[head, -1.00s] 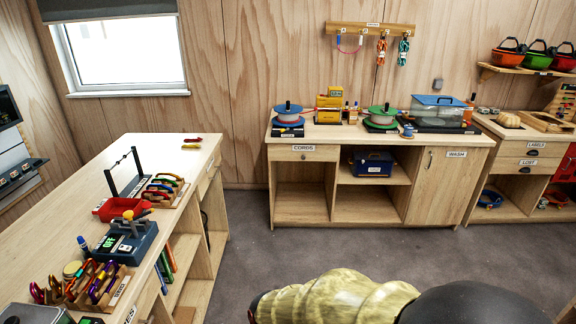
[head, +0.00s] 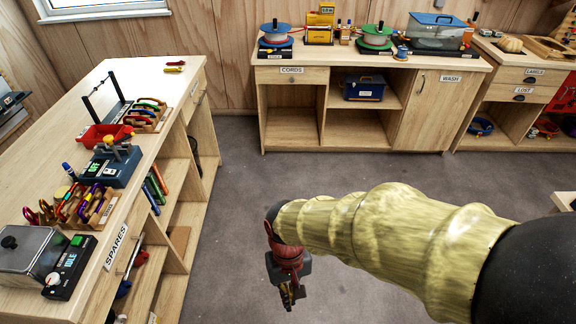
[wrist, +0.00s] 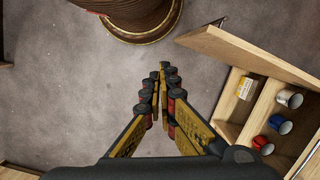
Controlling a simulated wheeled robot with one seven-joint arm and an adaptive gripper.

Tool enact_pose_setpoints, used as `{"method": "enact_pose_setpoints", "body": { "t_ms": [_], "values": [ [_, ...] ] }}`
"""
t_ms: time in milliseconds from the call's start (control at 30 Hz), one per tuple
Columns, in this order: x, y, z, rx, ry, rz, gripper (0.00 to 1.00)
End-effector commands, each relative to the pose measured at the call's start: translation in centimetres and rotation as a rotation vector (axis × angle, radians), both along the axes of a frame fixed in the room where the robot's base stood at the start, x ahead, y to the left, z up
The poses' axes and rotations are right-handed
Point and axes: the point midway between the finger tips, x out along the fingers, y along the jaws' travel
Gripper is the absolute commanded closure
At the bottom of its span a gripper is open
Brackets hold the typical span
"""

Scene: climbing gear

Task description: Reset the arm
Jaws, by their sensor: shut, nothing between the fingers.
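My arm reaches in from the right of the head view in a pale yellow, ribbed sleeve. My gripper (head: 290,297) hangs at its end, pointing down over the grey carpet, right of the left bench and clear of it. In the wrist view my gripper (wrist: 160,78) has its yellow and black fingers brought together at the tips with nothing between them.
A cabinet (head: 425,105) stands at the back. In the wrist view an open wooden compartment (wrist: 238,105) with mugs is at right, and a round brown object (wrist: 140,20) at top. Carpet between is clear.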

Motion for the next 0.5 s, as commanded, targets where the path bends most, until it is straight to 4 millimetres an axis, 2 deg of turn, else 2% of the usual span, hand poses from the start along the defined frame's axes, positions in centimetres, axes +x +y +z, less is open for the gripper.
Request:
{"method": "enact_pose_setpoints", "body": {
  "t_ms": [267, 500],
  "values": [
    [1.5, -5.0, 6.9, 0.061, -0.17, 0.015, 1.0],
    [1.6, -12.5, 15.2, 0.085, -0.443, -0.093, 1.0]
  ]
}}
